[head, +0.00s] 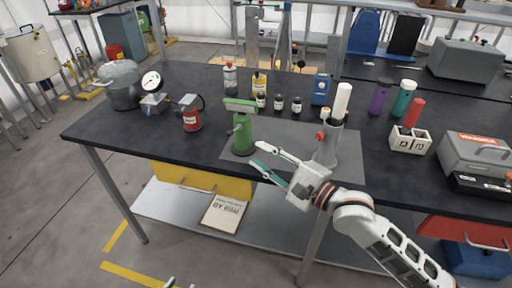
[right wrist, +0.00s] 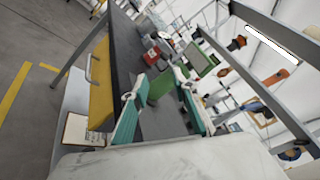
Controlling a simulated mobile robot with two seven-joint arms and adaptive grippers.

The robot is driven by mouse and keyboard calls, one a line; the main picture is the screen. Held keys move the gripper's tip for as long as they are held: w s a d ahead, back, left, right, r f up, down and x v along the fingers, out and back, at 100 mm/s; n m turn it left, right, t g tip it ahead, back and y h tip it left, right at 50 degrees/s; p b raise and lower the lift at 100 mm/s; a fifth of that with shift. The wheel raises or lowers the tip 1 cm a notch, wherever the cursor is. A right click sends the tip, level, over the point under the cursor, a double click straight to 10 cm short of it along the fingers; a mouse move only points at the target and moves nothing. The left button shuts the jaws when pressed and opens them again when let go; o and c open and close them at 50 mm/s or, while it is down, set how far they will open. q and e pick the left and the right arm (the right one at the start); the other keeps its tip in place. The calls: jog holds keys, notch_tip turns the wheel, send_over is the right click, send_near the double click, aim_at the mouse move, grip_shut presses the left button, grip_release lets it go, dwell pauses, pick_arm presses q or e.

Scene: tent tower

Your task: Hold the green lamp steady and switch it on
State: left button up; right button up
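The green lamp (head: 242,133) stands upright on a grey mat (head: 285,135) near the table's front edge, its blocky head on top. My right gripper (head: 258,155) is open in front of the lamp, to its lower right. In the right wrist view, the lamp's green body (right wrist: 160,87) shows between the two teal-padded fingers (right wrist: 155,100); I cannot tell whether they touch it. The lamp's switch is not clear. Only small tips, probably of my left gripper (head: 171,283), show at the bottom edge of the head view.
A grey stand with a red knob (head: 326,148) is right of the lamp. A red lantern (head: 190,114) and a gauge (head: 151,82) are left. Small bottles (head: 279,102) and a blue box (head: 320,90) stand behind. The table's front-left top (head: 120,125) is clear.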

pick_arm(q)
jog(key=o, duration=0.5)
jog(key=shift+c, duration=0.2)
jog(key=o, duration=0.6)
jog(key=shift+w+r, duration=0.2)
jog(key=shift+w, duration=0.1)
jog(key=o, duration=0.4)
jog(key=shift+t+h, duration=0.4)
jog(key=shift+t, duration=0.2)
jog(key=w+d+r, duration=0.1)
jog(key=w+r, duration=0.1)
jog(key=w, duration=0.1)
jog(key=w+d+r, duration=0.2)
jog(key=w, duration=0.1)
jog(key=w+d+r, duration=0.2)
jog(key=w, duration=0.2)
jog(key=shift+r, duration=0.35)
jog(key=shift+o, duration=0.2)
jog(key=n+t+h, duration=0.1)
jog(key=t+h, duration=0.1)
jog(key=t, duration=0.3)
send_near(240, 109)
jog(key=x, duration=0.4)
jog(key=shift+w+d, duration=0.1)
jog(key=shift+d, duration=0.05)
jog(key=shift+x, duration=3.4)
